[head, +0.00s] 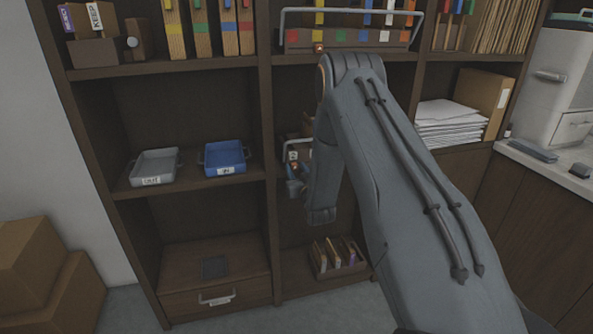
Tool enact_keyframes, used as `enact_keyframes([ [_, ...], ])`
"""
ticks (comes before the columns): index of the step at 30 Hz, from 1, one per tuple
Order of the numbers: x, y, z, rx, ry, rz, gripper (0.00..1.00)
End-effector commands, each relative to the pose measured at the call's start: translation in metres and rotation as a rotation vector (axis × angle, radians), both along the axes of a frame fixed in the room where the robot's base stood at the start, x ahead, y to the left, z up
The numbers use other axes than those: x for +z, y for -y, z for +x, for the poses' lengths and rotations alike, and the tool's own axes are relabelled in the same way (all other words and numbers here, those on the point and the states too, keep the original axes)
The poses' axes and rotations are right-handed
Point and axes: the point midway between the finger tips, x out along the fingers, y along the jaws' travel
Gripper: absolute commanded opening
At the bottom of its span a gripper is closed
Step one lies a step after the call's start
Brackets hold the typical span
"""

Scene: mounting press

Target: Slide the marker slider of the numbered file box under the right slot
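A grey tray (153,180) and a blue tray (224,172) marked IN sit on the shelf to the left. A low box of files (338,272) stands on the bottom shelf. Upright shelf dividers flank the arm's bay. Papers (447,123) lie at right.

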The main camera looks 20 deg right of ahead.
Motion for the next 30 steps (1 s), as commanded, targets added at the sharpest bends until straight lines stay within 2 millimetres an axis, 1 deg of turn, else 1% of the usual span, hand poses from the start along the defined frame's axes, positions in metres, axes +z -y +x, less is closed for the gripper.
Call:
enact_keyframes([
  [2, -0.001, 0.000, -0.002, 0.000, -0.001, 0.000, 0.36],
  [5, -0.001, 0.000, -0.011, 0.000, 0.000, 0.000, 0.36],
  [12, -0.001, -0.002, -0.050, -0.001, -0.002, 0.000, 0.36],
  [15, -0.001, -0.003, -0.064, -0.001, -0.002, 0.000, 0.36],
  [18, 0.000, -0.004, -0.073, -0.001, 0.000, 0.000, 0.36],
  [22, 0.000, -0.004, -0.078, -0.001, 0.000, 0.000, 0.36],
  [30, 0.000, -0.004, -0.078, 0.000, 0.000, 0.000, 0.36],
])
